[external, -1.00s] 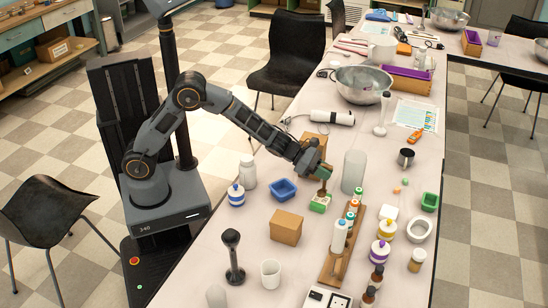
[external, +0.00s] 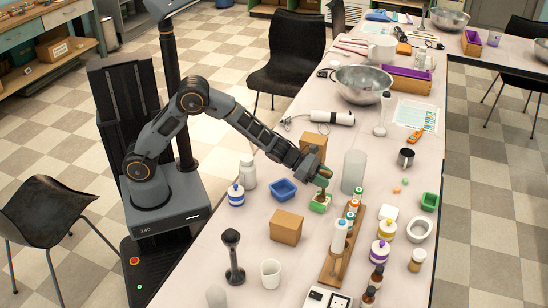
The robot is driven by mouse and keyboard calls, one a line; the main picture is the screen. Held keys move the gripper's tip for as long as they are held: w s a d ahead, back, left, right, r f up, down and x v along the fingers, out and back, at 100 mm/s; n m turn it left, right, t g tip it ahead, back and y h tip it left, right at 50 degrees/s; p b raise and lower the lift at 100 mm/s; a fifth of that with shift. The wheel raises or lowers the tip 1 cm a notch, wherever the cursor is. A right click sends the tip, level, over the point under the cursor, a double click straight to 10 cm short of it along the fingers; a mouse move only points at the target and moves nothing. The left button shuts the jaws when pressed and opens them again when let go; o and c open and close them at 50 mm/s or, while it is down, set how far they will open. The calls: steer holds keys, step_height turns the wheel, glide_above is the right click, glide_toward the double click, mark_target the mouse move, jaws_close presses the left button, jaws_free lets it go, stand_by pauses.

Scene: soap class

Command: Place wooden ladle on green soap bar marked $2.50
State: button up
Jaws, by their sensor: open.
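The green soap bar (external: 319,205) lies on the table under my gripper, with a pale patch on its near side; any price mark is too small to read. A small brown wooden piece (external: 321,192), likely part of the wooden ladle, shows just above the bar and appears to meet its top. My gripper (external: 323,183) is open, pointing down around or beside this piece. The gripper hides most of the ladle, so I cannot tell its full pose or whether the fingers touch it.
A blue tray (external: 283,190) and a cardboard box (external: 286,227) stand left and in front. A clear cylinder (external: 353,172) stands close on the right. A wooden rack (external: 337,251) with bottles is nearby. The table has free room left of the box.

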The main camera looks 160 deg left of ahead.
steer(key=shift+r, duration=0.15)
steer(key=shift+s+d+r, duration=0.1)
steer(key=shift+r, duration=0.05)
steer(key=v, duration=1.2)
steer(key=w+d+r+m+t+h, duration=0.1)
steer(key=w+d+m+h, duration=0.4)
steer(key=w+d+m, duration=0.6)
steer(key=w+d+r+m+h, duration=0.2)
steer(key=w+d+m+h, duration=0.55)
steer(key=d, duration=0.75)
steer(key=s+d+m+g+y, duration=0.1)
steer(key=s+d+m+g, duration=0.1)
steer(key=s+d+m, duration=0.2)
steer(key=s+d+m+g+y, duration=0.1)
steer(key=s+d+m+g, duration=0.2)
steer(key=d+m, duration=0.7)
steer(key=s+d+f+m+g+y, duration=0.1)
steer(key=s+d+m, duration=0.4)
steer(key=m, duration=0.7)
steer(key=d+g, duration=0.1)
steer(key=d, duration=0.1)
steer(key=shift+d+m, duration=0.25)
steer(key=shift+m, duration=0.1)
